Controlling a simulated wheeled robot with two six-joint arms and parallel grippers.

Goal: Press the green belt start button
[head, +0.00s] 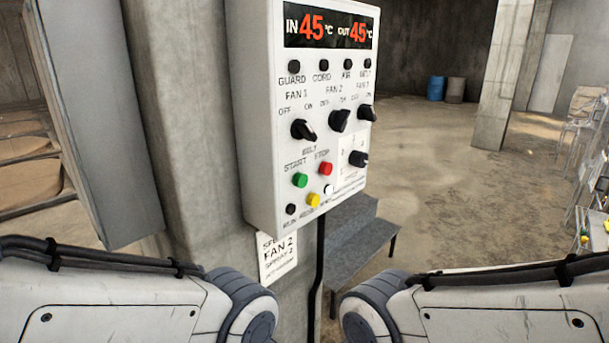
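The green belt start button (300,180) is on the front of a white control panel (262,120), under the label "BELT START". A red stop button (325,168) is to its right, and a yellow button (313,200) is below it. Nothing covers the green button. My two arms come in along the bottom from left and right, below the panel. Neither gripper is in the picture.
The panel is mounted on a concrete pillar (190,130). A sign reading "FAN 2" (278,256) hangs below it. A grey step-like bench (350,235) stands behind. Blue and brown barrels (436,88) are far back. Open floor lies to the right.

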